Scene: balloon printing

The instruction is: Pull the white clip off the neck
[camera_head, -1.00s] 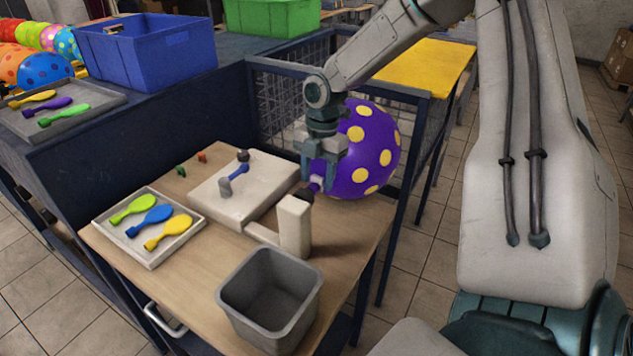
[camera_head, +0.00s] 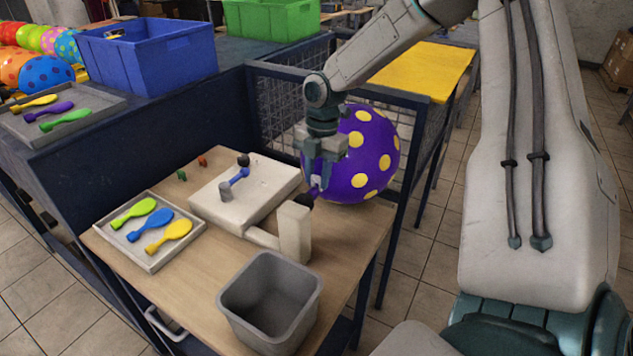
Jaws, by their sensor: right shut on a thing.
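A purple balloon with yellow dots (camera_head: 371,160) rests at the right back of the wooden table. Its neck points left toward a dark nozzle (camera_head: 303,196) by the white post. The white clip (camera_head: 316,181) is a small pale piece at the neck, partly hidden by the fingers. My right gripper (camera_head: 319,178) comes down from above in front of the balloon and is shut on the clip. The clip still appears to be at the neck. My left gripper is not in view.
A white machine block (camera_head: 262,194) with a white post (camera_head: 294,234) stands left of the balloon. A grey bin (camera_head: 228,300) is at the table's front. A tray (camera_head: 152,262) holds flat green, blue and yellow balloons. A wire-mesh fence (camera_head: 275,95) stands behind.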

